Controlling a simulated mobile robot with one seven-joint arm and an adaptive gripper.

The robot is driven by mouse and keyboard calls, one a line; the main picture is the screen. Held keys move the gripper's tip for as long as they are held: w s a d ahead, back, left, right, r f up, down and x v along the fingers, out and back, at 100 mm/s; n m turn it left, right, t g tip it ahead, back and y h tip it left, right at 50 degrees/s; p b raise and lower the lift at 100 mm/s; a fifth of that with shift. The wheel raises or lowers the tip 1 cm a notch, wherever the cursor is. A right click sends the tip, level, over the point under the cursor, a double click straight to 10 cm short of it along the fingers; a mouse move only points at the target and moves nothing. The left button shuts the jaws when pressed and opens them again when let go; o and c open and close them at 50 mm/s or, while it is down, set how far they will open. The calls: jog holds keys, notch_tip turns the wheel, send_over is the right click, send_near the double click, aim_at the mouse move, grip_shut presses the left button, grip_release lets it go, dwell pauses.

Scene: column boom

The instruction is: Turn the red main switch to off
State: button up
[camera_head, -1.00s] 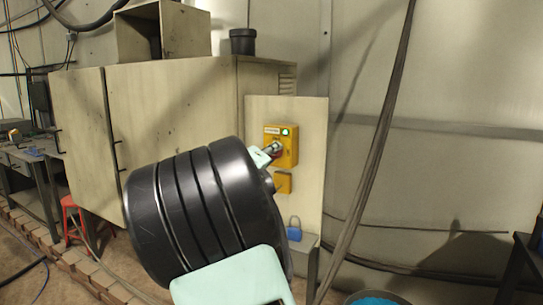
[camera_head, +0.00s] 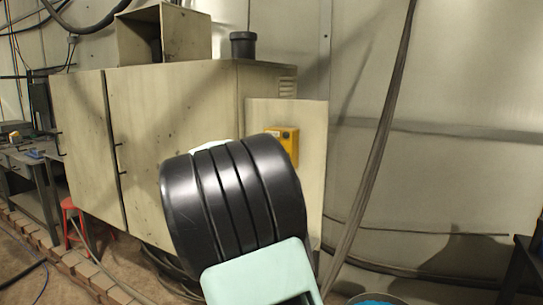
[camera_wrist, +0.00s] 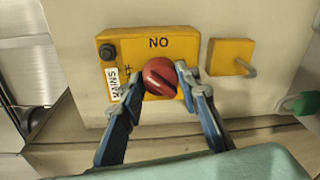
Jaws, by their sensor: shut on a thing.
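The red main switch (camera_wrist: 160,77) is a round knob on a yellow box (camera_wrist: 178,46) in the wrist view. A dark line runs across it from upper left to lower right. "ON" reads upside down above it, and an "OFF" label is partly covered at its left. My gripper (camera_wrist: 161,79) has one blue-grey finger on each side of the knob and is shut on it. In the head view the yellow box (camera_head: 287,142) shows only in part. My arm hides the knob and my fingers there.
A smaller yellow box with a metal hasp (camera_wrist: 231,57) sits right of the switch box in the wrist view, with a green padlock (camera_wrist: 302,103) farther right. A dark round fitting (camera_wrist: 107,52) is on the switch box. A large beige cabinet (camera_head: 180,110) stands left of the panel.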

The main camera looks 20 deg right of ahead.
jog(key=n+p, duration=0.2)
jog(key=n, duration=0.2)
jog(key=shift+r+g+p, duration=0.2)
jog(key=shift+g+p, duration=0.1)
jog(key=shift+g, duration=0.1)
jog(key=shift+a+f+n+p, duration=0.1)
jog(key=shift+n+p, duration=1.2)
jog(key=shift+n, duration=0.5)
jog(key=o, duration=1.2)
jog(key=shift+c, duration=0.2)
jog(key=v, duration=1.2)
jog(key=shift+w, duration=0.2)
jog(key=shift+a+f, duration=0.1)
jog(key=shift+a, duration=0.05)
